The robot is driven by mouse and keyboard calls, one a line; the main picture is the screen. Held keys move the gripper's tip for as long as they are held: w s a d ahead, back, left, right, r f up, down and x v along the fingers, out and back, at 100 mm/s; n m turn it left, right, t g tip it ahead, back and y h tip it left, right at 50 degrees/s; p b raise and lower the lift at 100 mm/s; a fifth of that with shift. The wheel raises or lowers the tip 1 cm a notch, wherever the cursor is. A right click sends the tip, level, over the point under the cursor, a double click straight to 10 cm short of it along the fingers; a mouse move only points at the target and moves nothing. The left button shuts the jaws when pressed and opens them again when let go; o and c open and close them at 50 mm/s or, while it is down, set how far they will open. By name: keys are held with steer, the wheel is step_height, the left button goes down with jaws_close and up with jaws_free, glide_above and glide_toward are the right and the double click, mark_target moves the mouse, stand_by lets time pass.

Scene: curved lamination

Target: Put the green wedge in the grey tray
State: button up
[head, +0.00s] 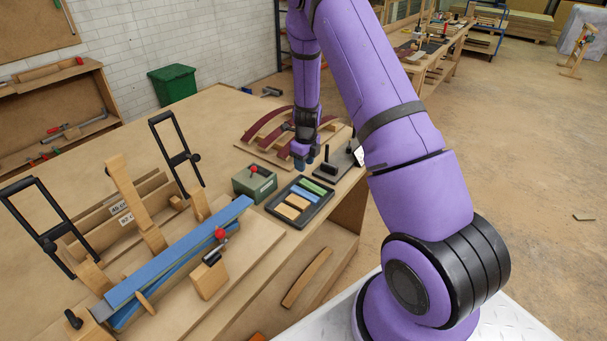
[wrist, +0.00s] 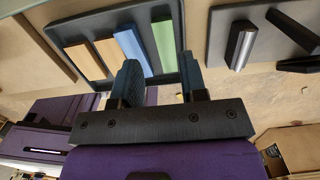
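The green wedge (head: 316,187) lies in the dark grey tray (head: 318,209), at the tray's far end beside a blue piece. In the wrist view the green wedge (wrist: 165,44) lies flat along the right side of the tray (wrist: 61,43). My gripper (head: 301,162) is just beyond the tray, above the bench. In the wrist view my gripper (wrist: 161,82) has its two blue-grey fingers apart, with nothing held between them. The fingers overlap the tray's lower edge in that view; their height above it is hard to tell.
The tray also holds a blue piece (wrist: 130,46) and tan pieces (wrist: 86,61). A green box with a red knob (head: 254,182) stands left of the tray. A dark plate with a handle (head: 336,163) is close by on the right. A clamped blue lamination (head: 180,250) fills the left bench.

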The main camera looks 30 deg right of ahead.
steer(key=s+a+r+n+t, duration=0.1)
steer(key=s+a+r+n, duration=0.3)
steer(key=r, duration=0.6)
steer(key=s+a+r+n+y, duration=0.1)
steer(key=s+a+r+n, duration=0.2)
steer(key=r+n, duration=0.5)
steer(key=s+a+r+n+t, duration=0.1)
steer(key=s+a+r+n, duration=0.25)
steer(key=r, duration=0.85)
steer(key=s+a+r+n, duration=0.1)
steer(key=s+r+n, duration=0.2)
steer(key=s+n, duration=0.2)
steer(key=s+a+r+n+t, duration=0.1)
steer(key=s+r+n, duration=0.3)
steer(key=s, duration=0.6)
steer(key=s+a+r+n+t+h, duration=0.1)
steer(key=s+a+r+n, duration=0.2)
steer(key=s+n, duration=0.4)
steer(key=shift+s+r, duration=0.15)
steer(key=shift+s, duration=0.6)
steer(key=shift+n, duration=0.25)
